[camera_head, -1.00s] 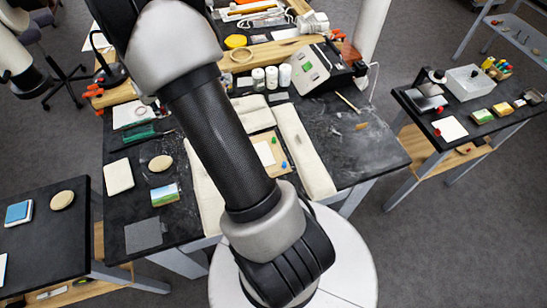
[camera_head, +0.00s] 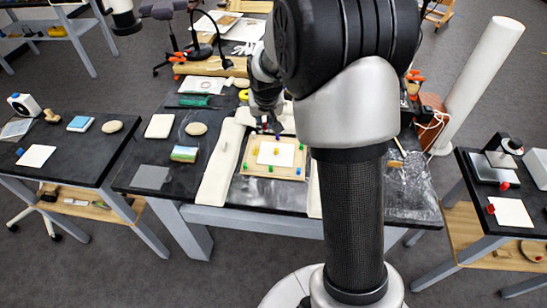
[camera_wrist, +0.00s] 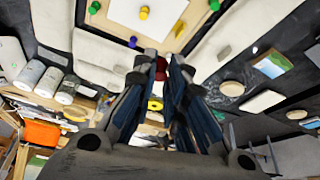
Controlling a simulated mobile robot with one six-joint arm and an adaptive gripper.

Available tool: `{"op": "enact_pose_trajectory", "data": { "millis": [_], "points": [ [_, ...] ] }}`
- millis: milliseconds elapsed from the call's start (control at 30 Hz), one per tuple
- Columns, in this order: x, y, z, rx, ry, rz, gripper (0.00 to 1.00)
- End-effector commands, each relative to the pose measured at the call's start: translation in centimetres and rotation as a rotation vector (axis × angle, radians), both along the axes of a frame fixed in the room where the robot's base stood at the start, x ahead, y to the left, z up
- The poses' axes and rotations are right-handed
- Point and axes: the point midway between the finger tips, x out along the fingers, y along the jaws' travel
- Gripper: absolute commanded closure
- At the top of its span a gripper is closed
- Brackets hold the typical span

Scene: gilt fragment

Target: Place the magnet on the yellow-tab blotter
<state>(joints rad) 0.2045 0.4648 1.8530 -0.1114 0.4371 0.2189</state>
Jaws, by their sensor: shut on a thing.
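My gripper (camera_head: 272,126) hangs over the far edge of a wooden board on the main table, its fingers pointing down. In the wrist view, my gripper (camera_wrist: 161,72) is shut on a small dark red piece (camera_wrist: 161,64), which looks like the magnet; the fingers hide much of it. The board (camera_head: 246,184) carries a white sheet (camera_head: 283,156) with a yellow knob (camera_wrist: 143,12), and green and yellow knobs around it. A blue knob (camera_wrist: 132,42) shows beside the fingertips.
Long cream pads (camera_head: 221,165) flank the board. A cream block (camera_head: 159,126), an oval stone (camera_head: 196,129) and a picture block (camera_head: 184,154) lie to the left. A right-hand table holds a white sheet (camera_head: 511,211) and red pieces (camera_head: 504,186).

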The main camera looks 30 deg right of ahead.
Motion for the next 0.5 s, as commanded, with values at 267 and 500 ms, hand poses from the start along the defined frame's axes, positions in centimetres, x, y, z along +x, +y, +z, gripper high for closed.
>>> {"op": "enact_pose_trajectory", "data": {
  "millis": [267,500],
  "points": [
    [0.0,-0.1,-7.7,0.0,0.002,0.0,0.96],
    [0.0,-0.1,-10.1,-0.001,-0.001,-0.001,0.96]
  ]
}}
